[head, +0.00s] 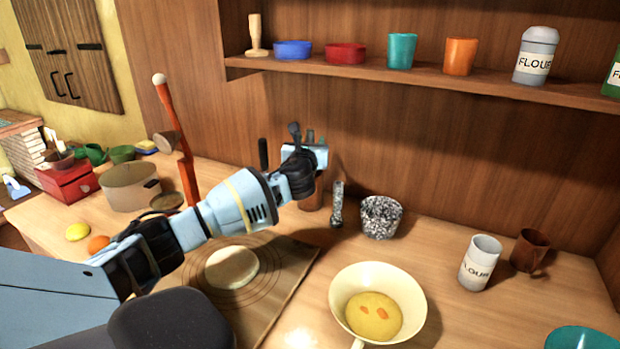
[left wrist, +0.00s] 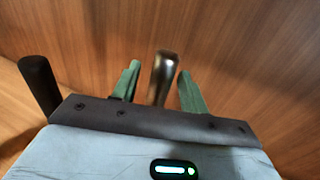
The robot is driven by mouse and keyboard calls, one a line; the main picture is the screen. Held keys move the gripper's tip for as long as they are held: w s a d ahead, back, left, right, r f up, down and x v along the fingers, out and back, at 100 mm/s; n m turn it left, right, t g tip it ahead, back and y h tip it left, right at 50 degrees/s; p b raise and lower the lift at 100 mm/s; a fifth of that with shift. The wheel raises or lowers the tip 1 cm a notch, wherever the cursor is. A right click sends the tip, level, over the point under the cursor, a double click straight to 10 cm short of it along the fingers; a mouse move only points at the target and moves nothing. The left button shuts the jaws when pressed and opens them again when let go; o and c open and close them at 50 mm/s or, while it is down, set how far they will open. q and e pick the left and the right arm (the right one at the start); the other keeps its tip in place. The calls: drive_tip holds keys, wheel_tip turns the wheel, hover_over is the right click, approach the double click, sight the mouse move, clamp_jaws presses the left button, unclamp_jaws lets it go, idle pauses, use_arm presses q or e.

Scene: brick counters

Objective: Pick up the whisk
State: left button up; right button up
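My left gripper (head: 312,139) is at the back of the counter, over a brown utensil holder (head: 312,197) that it mostly hides. In the left wrist view its two green fingers (left wrist: 160,82) are spread apart. A grey metallic handle (left wrist: 163,76) stands upright between them, with a visible gap to the left finger. This may be the whisk's handle; its lower end is hidden, so I cannot confirm it. My right gripper is out of view.
A black handle (left wrist: 38,86) stands left of the gripper, also in the head view (head: 262,154). A speckled cup (head: 381,217) and pestle-like tool (head: 337,205) stand to the right. A batter bowl (head: 345,288) is in front. A shelf (head: 430,78) overhangs the counter.

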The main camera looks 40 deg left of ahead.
use_arm(q)
clamp_jaws()
drive_tip(key=shift+r, duration=0.1)
